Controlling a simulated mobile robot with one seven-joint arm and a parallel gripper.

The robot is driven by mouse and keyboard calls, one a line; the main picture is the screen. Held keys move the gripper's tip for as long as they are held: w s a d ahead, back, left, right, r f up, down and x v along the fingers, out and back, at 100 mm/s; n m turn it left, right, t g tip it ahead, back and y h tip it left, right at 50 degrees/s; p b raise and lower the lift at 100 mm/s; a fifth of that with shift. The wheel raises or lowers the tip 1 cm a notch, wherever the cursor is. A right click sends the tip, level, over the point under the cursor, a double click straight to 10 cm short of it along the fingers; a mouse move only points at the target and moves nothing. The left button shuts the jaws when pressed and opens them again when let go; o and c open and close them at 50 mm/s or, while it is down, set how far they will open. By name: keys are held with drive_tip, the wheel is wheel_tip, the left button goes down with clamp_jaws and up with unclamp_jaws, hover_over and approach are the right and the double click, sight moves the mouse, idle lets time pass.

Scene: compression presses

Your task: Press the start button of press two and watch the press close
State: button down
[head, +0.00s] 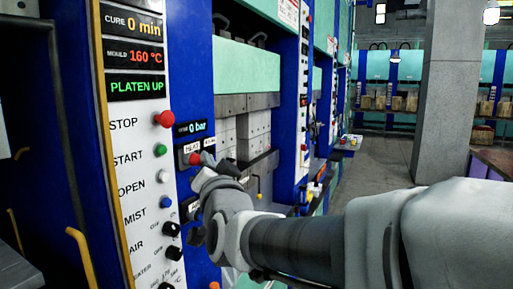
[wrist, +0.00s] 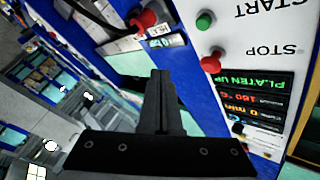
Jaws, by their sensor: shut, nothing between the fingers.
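The nearest press has a white control panel (head: 142,215) at the left of the head view. Its green START button (head: 160,150) sits below the red STOP button (head: 165,118). In the wrist view the panel is upside down, with the green START button (wrist: 205,21) and the red STOP button (wrist: 211,62) right of my fingers. My gripper (head: 209,160) is shut and empty, to the right of the START button and apart from it. Its closed fingers (wrist: 160,75) point towards the blue front. The display (head: 136,87) reads PLATEN UP. I see no press number.
A red knob (head: 190,158) under a 0 bar display (head: 190,128) is close to my gripper; it also shows in the wrist view (wrist: 144,20). A yellow handle (head: 80,255) stands at the left. More presses line up behind, beside a grey pillar (head: 450,100) and open floor.

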sight(162, 150)
drive_tip(key=shift+a, duration=0.1)
drive_tip(key=w+a+p, duration=0.3)
drive_tip(key=a, duration=0.5)
drive_tip(key=shift+w+p, duration=0.2)
drive_tip(key=shift+p, duration=0.15)
idle(1.8)
drive_tip(key=shift+w+a, duration=0.15)
drive_tip(key=shift+a, duration=0.2)
